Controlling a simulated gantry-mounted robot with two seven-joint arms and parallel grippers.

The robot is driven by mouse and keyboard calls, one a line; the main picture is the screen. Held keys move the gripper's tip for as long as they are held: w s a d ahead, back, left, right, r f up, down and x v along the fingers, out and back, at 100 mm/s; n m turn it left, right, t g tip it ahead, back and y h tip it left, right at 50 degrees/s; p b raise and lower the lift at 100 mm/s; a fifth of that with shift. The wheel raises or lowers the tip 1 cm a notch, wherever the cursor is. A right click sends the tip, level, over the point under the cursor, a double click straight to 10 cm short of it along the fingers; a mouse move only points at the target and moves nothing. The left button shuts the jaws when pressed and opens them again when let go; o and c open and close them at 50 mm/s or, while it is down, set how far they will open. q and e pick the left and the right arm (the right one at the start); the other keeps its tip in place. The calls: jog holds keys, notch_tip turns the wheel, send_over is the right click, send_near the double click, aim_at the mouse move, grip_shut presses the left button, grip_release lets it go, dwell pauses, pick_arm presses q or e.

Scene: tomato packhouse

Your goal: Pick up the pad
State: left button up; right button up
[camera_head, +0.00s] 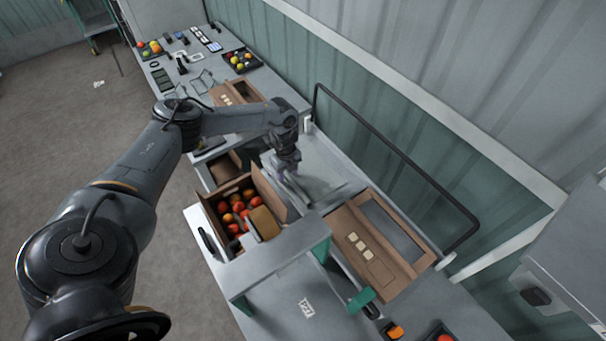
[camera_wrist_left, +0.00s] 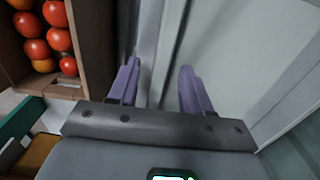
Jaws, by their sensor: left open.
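A tan, flat pad-like piece (camera_head: 265,222) lies at the near right end of an open carton (camera_head: 222,220) of tomatoes; I take it to be the pad. A tan-brown patch (camera_wrist_left: 38,156) shows in the lower left of the left wrist view, partly hidden by the gripper body. My left gripper (camera_head: 284,174) points down just beyond the carton, over a grey surface. In the left wrist view its purple fingers (camera_wrist_left: 160,78) are apart with nothing between them. The tomatoes (camera_wrist_left: 45,38) are at the upper left there. My right gripper is not in view.
A grey stand with green edges (camera_head: 285,248) is beside the carton. A flat brown carton (camera_head: 378,245) with pale squares lies to the right. A black rail (camera_head: 395,160) runs along the wall. Fruit trays (camera_head: 240,62) and small tools lie on the far bench.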

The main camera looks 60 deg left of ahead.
pick_arm(q)
jog(key=shift+f, duration=0.15)
grip_shut()
dwell(0.4)
